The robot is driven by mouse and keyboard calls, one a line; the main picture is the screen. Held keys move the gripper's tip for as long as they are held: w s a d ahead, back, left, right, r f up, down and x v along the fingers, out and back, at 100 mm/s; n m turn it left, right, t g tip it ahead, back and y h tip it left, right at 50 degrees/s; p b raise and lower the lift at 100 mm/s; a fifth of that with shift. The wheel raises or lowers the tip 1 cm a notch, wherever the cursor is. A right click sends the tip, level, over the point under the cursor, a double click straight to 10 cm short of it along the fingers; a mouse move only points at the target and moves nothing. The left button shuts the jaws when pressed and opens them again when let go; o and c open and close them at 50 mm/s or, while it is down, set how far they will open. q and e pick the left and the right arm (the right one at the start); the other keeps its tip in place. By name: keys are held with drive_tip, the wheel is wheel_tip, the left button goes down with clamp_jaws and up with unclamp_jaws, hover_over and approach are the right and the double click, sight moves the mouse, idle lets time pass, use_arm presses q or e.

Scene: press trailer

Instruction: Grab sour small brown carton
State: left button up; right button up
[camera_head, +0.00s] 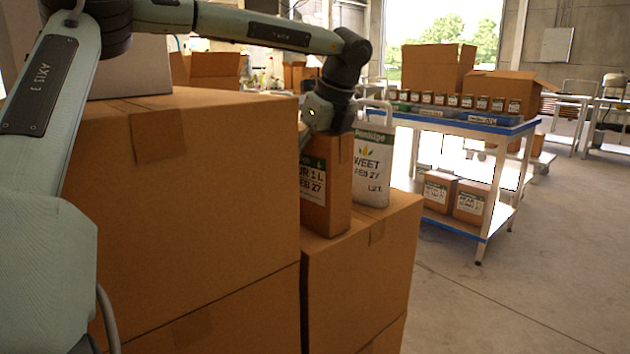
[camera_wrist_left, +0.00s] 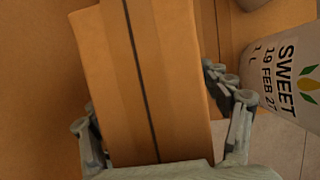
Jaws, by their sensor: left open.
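The small brown carton (camera_head: 336,185) stands upright on a large cardboard box (camera_head: 355,275). Its label is partly hidden and reads "UR 1 L" and "EB 27". My left gripper (camera_head: 318,125) is over the carton's top in the head view. In the left wrist view the carton (camera_wrist_left: 150,75) lies between the two open fingers of my left gripper (camera_wrist_left: 160,115), one on each side. I cannot tell whether either finger touches it. My right gripper is not in view.
A taller cardboard box (camera_head: 200,210) is at the left. A blue-edged cart (camera_head: 460,125) holds several jars and boxes. Open floor lies at right.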

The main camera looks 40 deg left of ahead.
use_arm(q)
drive_tip(key=c, duration=1.6)
drive_tip(key=shift+c, duration=0.5)
drive_tip(key=shift+r, duration=0.1)
